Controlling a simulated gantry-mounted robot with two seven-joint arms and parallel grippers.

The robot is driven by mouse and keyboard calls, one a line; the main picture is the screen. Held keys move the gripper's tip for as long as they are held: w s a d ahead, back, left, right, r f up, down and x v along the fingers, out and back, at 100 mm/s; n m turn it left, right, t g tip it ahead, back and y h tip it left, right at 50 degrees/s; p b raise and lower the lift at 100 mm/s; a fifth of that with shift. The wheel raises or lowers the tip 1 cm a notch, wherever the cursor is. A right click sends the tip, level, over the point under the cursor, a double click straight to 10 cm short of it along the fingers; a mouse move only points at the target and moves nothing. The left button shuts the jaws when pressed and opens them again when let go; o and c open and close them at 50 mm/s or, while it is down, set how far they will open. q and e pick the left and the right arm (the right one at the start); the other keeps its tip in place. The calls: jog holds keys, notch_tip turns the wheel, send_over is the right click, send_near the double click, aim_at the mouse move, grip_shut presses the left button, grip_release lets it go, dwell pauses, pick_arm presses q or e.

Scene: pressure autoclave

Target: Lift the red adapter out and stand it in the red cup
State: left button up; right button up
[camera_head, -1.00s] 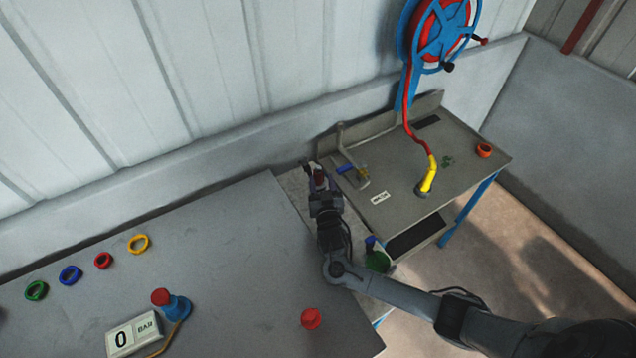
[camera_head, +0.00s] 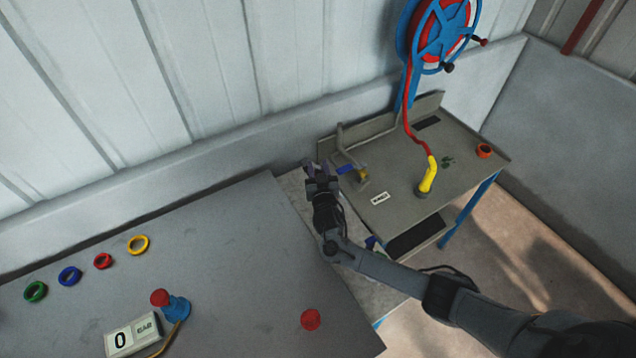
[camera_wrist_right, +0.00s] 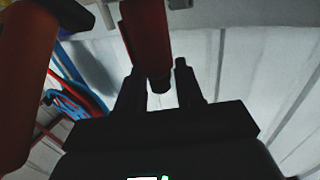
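My right gripper (camera_head: 319,168) is above the narrow pale surface between the two tables, its fingers pointing toward the back wall. In the wrist view, a red piece with a dark lower end (camera_wrist_right: 147,35) extends between the fingertips (camera_wrist_right: 158,80). The fingers stand apart, with slim gaps beside it; I cannot tell whether it is the adapter. A small red ring-shaped cup (camera_head: 103,261) sits on the left table between a blue and a yellow one. A red piece (camera_head: 311,319) stands near that table's right front. My left gripper is out of view.
The right table carries a yellow nozzle (camera_head: 428,175) on a red hose and an orange-red ring (camera_head: 484,151). The left table's middle is clear.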

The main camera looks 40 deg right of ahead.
grip_shut()
jog(key=shift+r, duration=0.15)
